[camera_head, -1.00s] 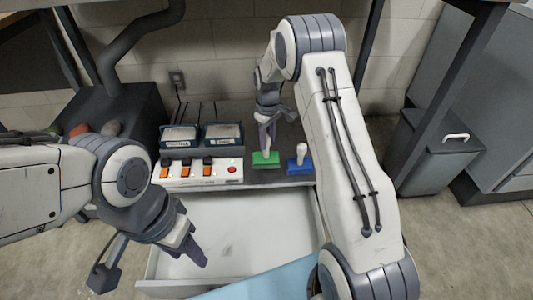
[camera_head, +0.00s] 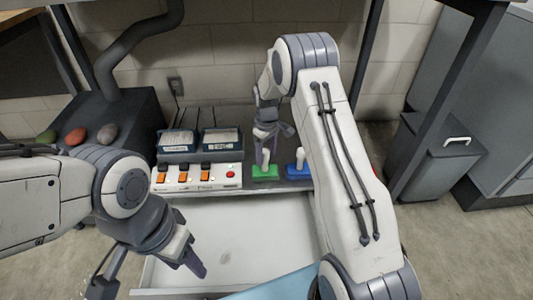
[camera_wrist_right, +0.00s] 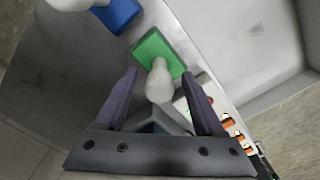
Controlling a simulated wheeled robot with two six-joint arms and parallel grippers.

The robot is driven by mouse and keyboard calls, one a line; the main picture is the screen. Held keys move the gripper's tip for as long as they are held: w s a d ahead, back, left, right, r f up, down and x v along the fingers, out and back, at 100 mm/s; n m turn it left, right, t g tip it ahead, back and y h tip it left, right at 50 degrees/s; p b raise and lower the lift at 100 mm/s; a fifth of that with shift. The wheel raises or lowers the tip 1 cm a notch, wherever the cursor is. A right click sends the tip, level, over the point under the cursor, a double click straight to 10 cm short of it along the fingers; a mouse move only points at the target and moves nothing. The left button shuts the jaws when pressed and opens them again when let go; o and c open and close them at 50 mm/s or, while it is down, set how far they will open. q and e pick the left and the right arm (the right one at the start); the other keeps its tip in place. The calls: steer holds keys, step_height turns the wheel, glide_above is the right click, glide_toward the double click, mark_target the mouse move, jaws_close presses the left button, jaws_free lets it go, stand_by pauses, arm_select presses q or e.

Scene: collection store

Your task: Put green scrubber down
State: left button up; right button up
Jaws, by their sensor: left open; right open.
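The green scrubber (camera_head: 265,172) stands on the grey shelf with its green block down and its pale handle up. It also shows in the right wrist view (camera_wrist_right: 158,50), with its handle pointing towards my jaws. My right gripper (camera_head: 265,138) is open just above the scrubber, its two fingers (camera_wrist_right: 162,100) apart on either side of the handle, with gaps showing. My left gripper (camera_head: 196,268) is open and empty over the front left of the white drawer, away from the scrubber.
A blue scrubber (camera_head: 297,170) stands close to the right of the green one. A white switch panel (camera_head: 197,177) with orange switches and a red button is at its left, with two labelled boxes behind.

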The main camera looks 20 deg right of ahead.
steer(key=shift+r, duration=0.1)
step_height(320, 180, up, 12)
steer(key=p, duration=0.6)
steer(key=s+a+r, duration=0.7)
steer(key=a, duration=0.4)
steer(key=s+a+r+n, duration=0.1)
steer(key=s+a+r, duration=0.4)
steer(key=s, duration=0.5)
steer(key=s+a+y, duration=0.1)
steer(key=s+a, duration=0.1)
steer(key=s, duration=1.7)
steer(key=shift+s, duration=0.15)
steer(key=shift+r, duration=0.1)
